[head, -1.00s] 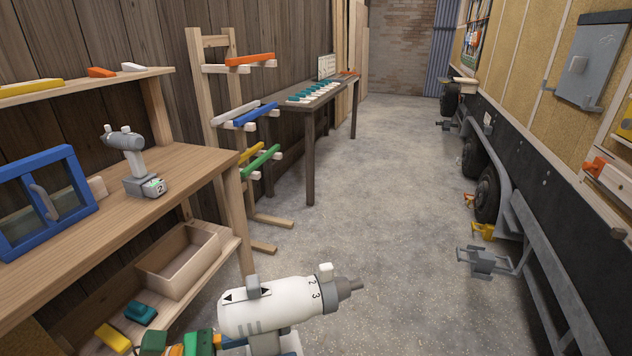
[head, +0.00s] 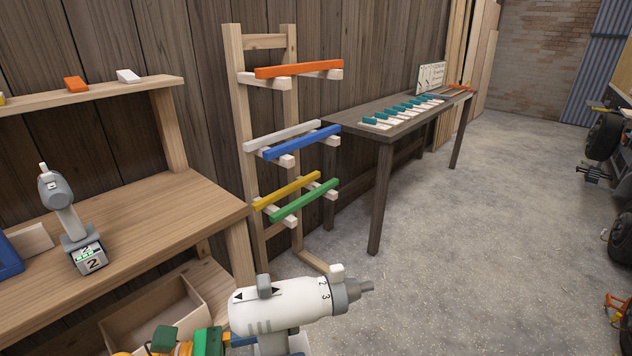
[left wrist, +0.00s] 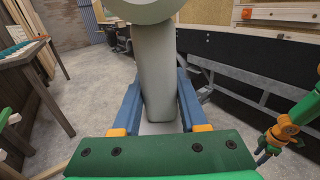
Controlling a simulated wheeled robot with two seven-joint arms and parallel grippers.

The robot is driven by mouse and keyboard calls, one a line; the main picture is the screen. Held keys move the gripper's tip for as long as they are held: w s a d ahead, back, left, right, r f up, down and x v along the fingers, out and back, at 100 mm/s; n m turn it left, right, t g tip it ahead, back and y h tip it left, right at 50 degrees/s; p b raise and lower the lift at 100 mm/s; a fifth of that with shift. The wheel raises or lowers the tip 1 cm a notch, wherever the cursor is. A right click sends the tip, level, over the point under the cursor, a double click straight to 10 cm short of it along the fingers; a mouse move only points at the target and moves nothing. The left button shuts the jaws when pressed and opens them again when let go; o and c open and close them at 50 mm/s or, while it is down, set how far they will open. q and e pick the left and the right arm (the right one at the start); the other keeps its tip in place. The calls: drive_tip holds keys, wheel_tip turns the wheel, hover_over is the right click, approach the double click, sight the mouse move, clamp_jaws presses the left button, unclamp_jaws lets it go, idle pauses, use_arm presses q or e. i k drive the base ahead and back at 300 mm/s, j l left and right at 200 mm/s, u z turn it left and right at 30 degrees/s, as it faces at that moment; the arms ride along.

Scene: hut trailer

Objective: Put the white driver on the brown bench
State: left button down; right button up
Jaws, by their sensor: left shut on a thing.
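The white driver (head: 285,305) is held low in front of me in the head view, its grey chuck pointing right. My left gripper (left wrist: 158,112) is shut on its grey handle, which stands between the blue fingers in the left wrist view. A dark brown bench (head: 385,131) stands along the wall ahead, beyond the rack and apart from the driver. Its top holds a row of teal and white pieces and a small sign. Part of my right arm shows at the right of the left wrist view, with its gripper (left wrist: 262,156) small at the edge; its jaws are unclear.
A lighter wooden workbench (head: 140,232) at left carries a grey driver (head: 66,215) and has an open box (head: 160,315) below. A wooden rack (head: 240,150) with coloured bars stands between the benches. Trailer wheels (head: 606,136) stand at far right.

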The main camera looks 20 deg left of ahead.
sight(146, 223)
drive_tip(key=i+u, duration=0.4)
drive_tip(key=i+l+u, duration=0.15)
drive_tip(key=u, duration=0.3)
drive_tip(key=i+l+u, duration=0.2)
drive_tip(key=u, duration=0.2)
drive_tip(key=i+l+u, duration=0.25)
drive_tip(key=u, duration=0.2)
drive_tip(key=i+l+u, duration=0.15)
drive_tip(key=l+u, duration=0.25)
